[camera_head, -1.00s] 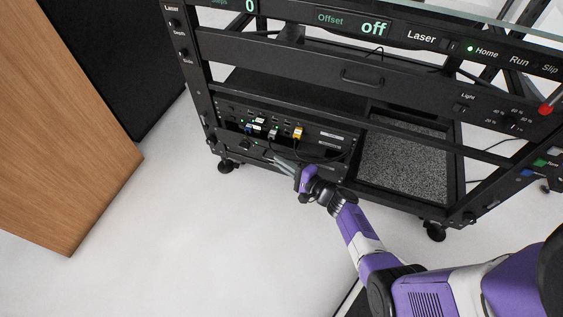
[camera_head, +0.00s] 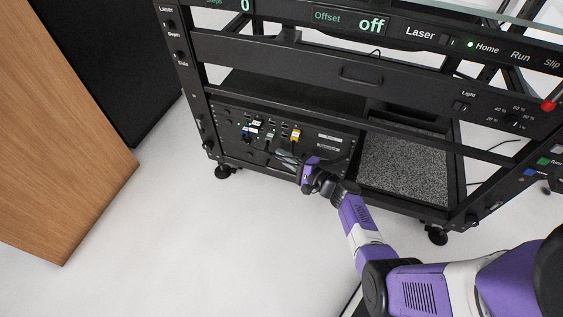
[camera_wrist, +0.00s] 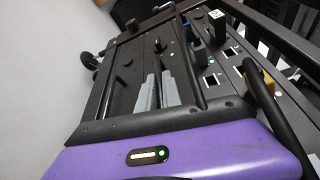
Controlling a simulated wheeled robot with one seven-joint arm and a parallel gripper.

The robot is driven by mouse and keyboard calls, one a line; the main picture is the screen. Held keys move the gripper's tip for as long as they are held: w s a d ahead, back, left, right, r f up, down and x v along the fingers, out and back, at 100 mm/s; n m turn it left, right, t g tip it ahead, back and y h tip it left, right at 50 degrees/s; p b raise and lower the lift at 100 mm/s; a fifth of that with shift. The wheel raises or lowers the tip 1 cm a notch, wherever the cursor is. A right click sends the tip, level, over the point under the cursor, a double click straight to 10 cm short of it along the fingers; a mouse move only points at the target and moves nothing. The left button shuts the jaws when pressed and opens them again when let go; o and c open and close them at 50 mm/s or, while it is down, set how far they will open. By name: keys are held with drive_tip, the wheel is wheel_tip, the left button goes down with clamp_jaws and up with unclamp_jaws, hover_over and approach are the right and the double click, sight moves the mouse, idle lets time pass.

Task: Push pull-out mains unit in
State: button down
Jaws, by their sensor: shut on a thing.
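The pull-out mains unit (camera_head: 243,149) is a black panel low in the left bay of the black rack. Its front looks about level with the rack front. In the wrist view the unit (camera_wrist: 126,76) shows dark knobs and small green lights. My gripper (camera_head: 282,156) is at the unit's front, with its grey fingers against the panel. In the wrist view my gripper (camera_wrist: 158,92) has its two fingers close together around a narrow dark part of the unit. That part is mostly hidden by the fingers.
A panel with several plugged cables, including a yellow plug (camera_head: 296,134), sits just above the unit. A bay with a grey speckled floor (camera_head: 402,170) lies to the right. A wooden cabinet (camera_head: 60,130) stands left. The white floor in front is clear.

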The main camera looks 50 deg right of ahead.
drive_tip(key=c, duration=1.5)
unclamp_jaws()
drive_tip(key=shift+d, duration=0.25)
drive_tip(key=s, duration=0.2)
drive_tip(key=s+p, duration=0.1)
drive_tip(key=s, duration=0.2)
drive_tip(key=s+p, duration=0.1)
drive_tip(key=s, duration=0.1)
drive_tip(key=shift+s+a+r, duration=0.15)
drive_tip(key=shift+s+r, duration=0.2)
drive_tip(key=shift+f, duration=0.1)
